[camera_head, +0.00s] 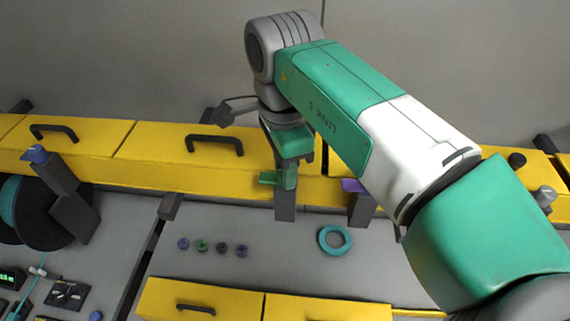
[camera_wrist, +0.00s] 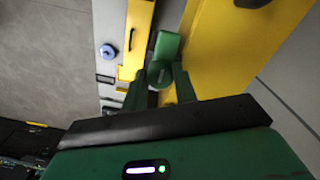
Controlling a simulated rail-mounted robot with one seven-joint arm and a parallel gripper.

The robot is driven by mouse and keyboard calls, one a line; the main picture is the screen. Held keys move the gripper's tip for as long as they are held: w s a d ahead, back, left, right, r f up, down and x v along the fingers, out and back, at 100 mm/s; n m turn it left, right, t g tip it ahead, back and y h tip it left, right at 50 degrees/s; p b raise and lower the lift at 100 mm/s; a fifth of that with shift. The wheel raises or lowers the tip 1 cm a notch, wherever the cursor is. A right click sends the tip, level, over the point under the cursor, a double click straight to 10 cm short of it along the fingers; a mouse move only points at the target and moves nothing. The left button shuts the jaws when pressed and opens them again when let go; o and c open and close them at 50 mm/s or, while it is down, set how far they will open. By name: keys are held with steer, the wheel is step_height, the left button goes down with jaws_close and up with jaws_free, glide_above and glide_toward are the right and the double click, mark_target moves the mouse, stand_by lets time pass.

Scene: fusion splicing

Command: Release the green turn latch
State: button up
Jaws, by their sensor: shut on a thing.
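The green turn latch (camera_head: 268,178) is on the front edge of the yellow cover, above a grey post. In the wrist view the latch (camera_wrist: 167,45) shows as a green lever rising from a round hub between my fingertips. My gripper (camera_head: 287,172) is above the latch, pointing down, with its fingers closed around it. In the wrist view both green fingers of my gripper (camera_wrist: 160,78) press on the hub from either side. The hub's underside is hidden.
A purple latch (camera_head: 354,186) stands to the right and a blue latch (camera_head: 37,154) to the far left. Black handles (camera_head: 215,142) rise from the yellow cover. Several small coloured pieces (camera_head: 202,246) and a teal ring (camera_head: 335,240) lie on the grey surface below.

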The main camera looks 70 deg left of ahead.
steer(key=shift+r, duration=0.1)
stand_by(0.4)
steer(key=o, duration=1)
step_height(320, 180, up, 8)
steer(key=shift+a+f, duration=0.1)
steer(key=shift+f, duration=0.05)
